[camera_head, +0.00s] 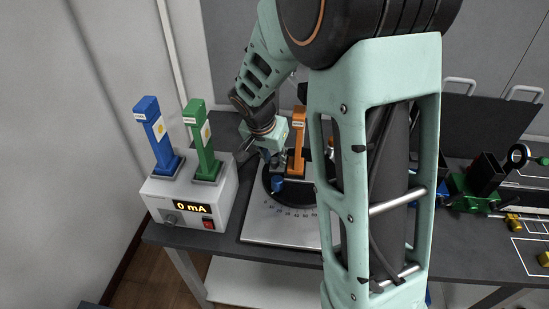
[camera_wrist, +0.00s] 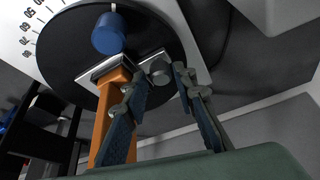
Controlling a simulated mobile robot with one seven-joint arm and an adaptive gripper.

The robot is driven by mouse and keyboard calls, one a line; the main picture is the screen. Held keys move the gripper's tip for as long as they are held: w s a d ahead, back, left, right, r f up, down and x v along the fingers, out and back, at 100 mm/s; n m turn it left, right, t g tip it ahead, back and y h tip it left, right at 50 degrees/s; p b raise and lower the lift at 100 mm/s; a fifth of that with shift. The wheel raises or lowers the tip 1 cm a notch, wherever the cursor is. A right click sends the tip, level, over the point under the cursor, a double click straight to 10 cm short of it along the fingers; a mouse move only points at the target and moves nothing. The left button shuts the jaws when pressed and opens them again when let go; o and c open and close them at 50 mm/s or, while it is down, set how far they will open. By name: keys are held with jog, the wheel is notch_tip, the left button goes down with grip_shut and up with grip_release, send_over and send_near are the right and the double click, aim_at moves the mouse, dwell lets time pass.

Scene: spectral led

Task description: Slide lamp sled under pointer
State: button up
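An orange lamp post (camera_head: 298,145) stands upright on a black round disc (camera_head: 262,196) beside my gripper. The wrist view shows the post (camera_wrist: 106,105) on a pale base plate (camera_wrist: 108,68), partly hidden by the left finger. A small grey knob (camera_wrist: 159,73) on the plate lies between the fingertips, with gaps seeming to show on both sides. A blue cylinder (camera_wrist: 110,34) sits on the disc near the post; it also shows in the head view (camera_head: 277,184). My gripper (camera_wrist: 160,84) is open. I cannot tell which part is the pointer.
A white power box (camera_head: 185,205) reading 0 mA stands left, carrying a blue lamp (camera_head: 155,135) and a green lamp (camera_head: 203,142). A scale plate (camera_head: 270,228) lies under the disc. A green-and-black device (camera_head: 478,183) stands right. My arm hides the middle of the table.

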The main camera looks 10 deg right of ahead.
jog(key=v, duration=1.1)
jog(key=shift+s+r, duration=0.15)
jog(key=shift+r, duration=0.05)
